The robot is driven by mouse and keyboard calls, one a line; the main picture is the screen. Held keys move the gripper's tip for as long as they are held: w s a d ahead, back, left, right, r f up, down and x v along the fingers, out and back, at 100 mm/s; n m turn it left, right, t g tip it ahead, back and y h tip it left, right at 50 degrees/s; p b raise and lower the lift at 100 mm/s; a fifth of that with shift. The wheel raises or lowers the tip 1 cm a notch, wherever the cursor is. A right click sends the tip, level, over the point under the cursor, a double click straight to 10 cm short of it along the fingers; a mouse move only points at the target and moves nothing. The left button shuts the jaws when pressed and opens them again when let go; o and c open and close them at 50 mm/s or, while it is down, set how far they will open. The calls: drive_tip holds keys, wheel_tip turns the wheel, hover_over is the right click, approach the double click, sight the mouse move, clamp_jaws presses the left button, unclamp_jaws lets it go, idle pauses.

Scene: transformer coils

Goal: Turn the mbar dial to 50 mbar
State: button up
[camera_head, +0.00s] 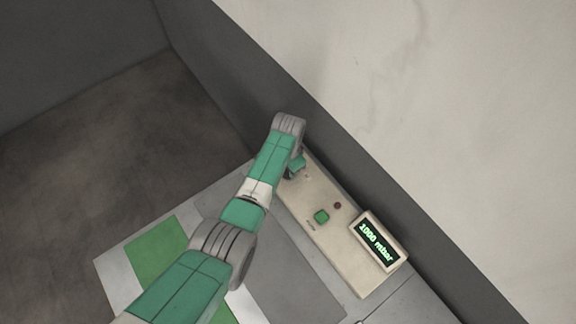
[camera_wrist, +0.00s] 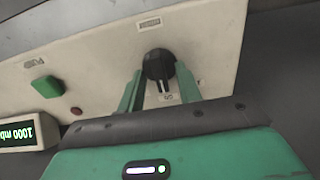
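The mbar dial (camera_wrist: 158,66) is a round black knob with a pale pointer line on the beige control panel (camera_wrist: 215,35). In the wrist view a label shows above it and another below it. My gripper (camera_wrist: 160,82) has its two green fingers apart, one on each side of the dial; I cannot tell whether they touch it. In the head view my gripper (camera_head: 294,172) is at the upper end of the panel and hides the dial. The display (camera_head: 376,241) reads 1000 mbar; it also shows in the wrist view (camera_wrist: 18,132).
A green square button (camera_head: 321,216) and a small dark red light (camera_head: 337,205) sit on the panel between the dial and the display. A dark wall (camera_head: 330,140) runs close behind the panel. A green patch (camera_head: 155,250) marks the light table surface at left.

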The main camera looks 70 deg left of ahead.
wheel_tip(320, 180, up, 8)
drive_tip(key=shift+f+p, duration=0.1)
drive_tip(key=shift+p, duration=0.8)
